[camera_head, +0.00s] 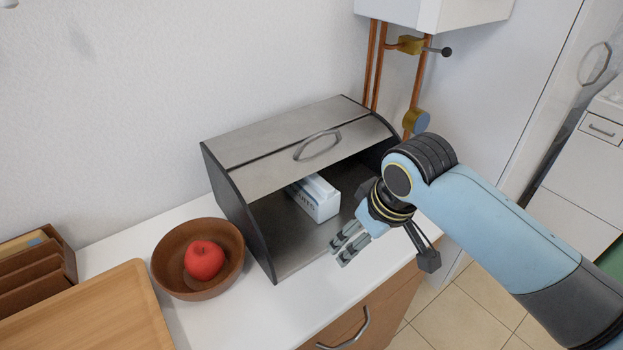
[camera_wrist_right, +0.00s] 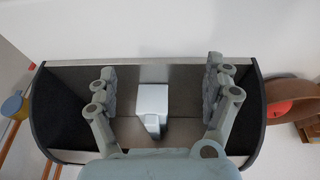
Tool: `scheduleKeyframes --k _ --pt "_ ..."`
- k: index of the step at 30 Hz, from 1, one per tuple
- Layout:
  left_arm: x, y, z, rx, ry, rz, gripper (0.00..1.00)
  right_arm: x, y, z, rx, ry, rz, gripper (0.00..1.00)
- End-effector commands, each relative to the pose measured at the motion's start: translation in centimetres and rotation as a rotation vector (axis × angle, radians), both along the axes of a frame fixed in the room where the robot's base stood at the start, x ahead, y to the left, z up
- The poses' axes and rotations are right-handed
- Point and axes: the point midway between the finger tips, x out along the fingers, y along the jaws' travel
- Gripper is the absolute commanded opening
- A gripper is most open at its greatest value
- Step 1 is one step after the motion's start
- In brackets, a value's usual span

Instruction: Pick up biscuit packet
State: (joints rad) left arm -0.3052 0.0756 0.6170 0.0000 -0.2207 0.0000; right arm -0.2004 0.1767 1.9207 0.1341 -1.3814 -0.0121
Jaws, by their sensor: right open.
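In the right wrist view the packet (camera_wrist_right: 152,104) shows between the two fingers, farther in than the gripper. My right gripper (camera_head: 347,243) is at the bin's open front, to the right of and nearer than the packet. It is open and empty, and it also shows in the right wrist view (camera_wrist_right: 160,88). My left gripper is not in view.
A brown bowl (camera_head: 170,262) with a red apple (camera_head: 204,260) stands left of the bin. A wooden board (camera_head: 100,315) and a brown organiser (camera_head: 36,279) are farther left. The bin's raised lid with its handle (camera_head: 318,146) overhangs the packet. Copper pipes (camera_head: 373,65) run behind.

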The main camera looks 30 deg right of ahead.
Motion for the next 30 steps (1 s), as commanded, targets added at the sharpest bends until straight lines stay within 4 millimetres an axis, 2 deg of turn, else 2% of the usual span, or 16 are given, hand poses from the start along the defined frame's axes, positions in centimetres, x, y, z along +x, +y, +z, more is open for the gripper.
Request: scheduleKeyframes --k 1,6,10,13,19,26,30 --pt "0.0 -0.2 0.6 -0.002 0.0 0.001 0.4 2.1 -0.3 1.6 0.006 -0.016 0.002 0.85" --pt "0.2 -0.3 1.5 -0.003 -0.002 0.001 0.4 7.3 -1.0 5.6 0.031 -0.045 0.009 0.85" --pt "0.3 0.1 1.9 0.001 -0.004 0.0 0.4 9.6 -1.3 7.5 0.045 -0.056 0.011 0.85" --pt "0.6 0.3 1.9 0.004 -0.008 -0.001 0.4 10.4 -1.3 6.8 0.05 -0.053 0.011 0.85" --pt "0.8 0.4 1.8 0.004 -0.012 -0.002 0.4 11.7 -1.2 3.7 0.05 -0.054 0.012 0.85" --pt "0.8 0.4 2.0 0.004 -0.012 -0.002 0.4 12.5 -1.1 2.1 0.049 -0.056 0.012 0.85" --pt "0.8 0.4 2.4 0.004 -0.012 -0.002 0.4 13.4 -1.1 0.3 0.051 -0.055 0.012 0.85"
